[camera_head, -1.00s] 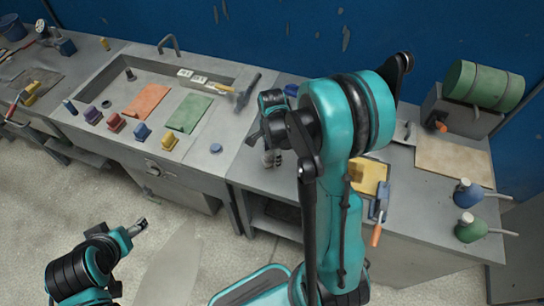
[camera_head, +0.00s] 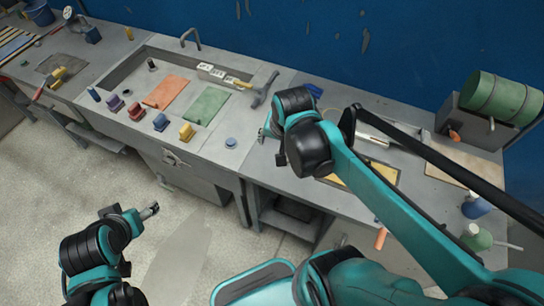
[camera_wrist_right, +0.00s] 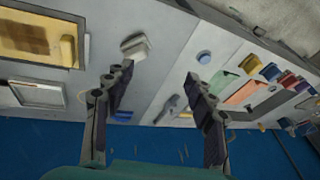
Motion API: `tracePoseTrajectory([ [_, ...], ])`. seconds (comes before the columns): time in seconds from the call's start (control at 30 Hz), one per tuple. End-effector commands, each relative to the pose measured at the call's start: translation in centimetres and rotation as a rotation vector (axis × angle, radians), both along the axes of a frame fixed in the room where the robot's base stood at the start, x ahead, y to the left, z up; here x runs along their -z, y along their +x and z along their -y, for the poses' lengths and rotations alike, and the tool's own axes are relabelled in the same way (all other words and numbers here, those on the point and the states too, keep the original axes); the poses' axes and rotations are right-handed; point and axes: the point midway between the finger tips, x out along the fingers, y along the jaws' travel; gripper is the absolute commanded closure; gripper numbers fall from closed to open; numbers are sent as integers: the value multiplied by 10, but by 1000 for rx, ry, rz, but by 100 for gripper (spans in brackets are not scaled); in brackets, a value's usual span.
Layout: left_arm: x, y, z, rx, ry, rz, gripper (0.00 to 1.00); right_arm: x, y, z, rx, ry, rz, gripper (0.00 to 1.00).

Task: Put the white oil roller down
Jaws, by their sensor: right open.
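A small white block (camera_wrist_right: 135,46), which may be the white oil roller, rests on the grey bench in the right wrist view, just past the tip of one finger. I cannot tell whether the finger touches it. My right gripper (camera_wrist_right: 160,73) is open, with nothing between its fingers. In the head view my right gripper (camera_head: 272,144) is over the bench, right of the blue disc (camera_head: 230,143); the arm hides the bench under it. My left gripper (camera_head: 149,211) hangs low over the floor, away from the bench; its jaws are too small to read.
A yellow tray (camera_wrist_right: 72,62) holds a yellow block, with a pale framed piece (camera_wrist_right: 40,93) beside it. The sink area (camera_head: 215,143) holds orange and green sheets and several coloured blocks.

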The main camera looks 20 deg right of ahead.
Motion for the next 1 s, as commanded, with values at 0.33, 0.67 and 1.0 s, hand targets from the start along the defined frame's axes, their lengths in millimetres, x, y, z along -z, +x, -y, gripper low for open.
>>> tracePoseTrajectory([
  [0.33, 0, 0, 0, 0, 0, 0, 30, -12, -48, -36, -588, -269, 224, 45],
  [0.67, 0, 0, 0, 0, 0, 0, 30, -13, -51, -39, -648, -305, 246, 45],
  [1.0, 42, 0, 0, 0, 0, 0, 30, 30, -51, -38, -645, -304, 244, 45],
])
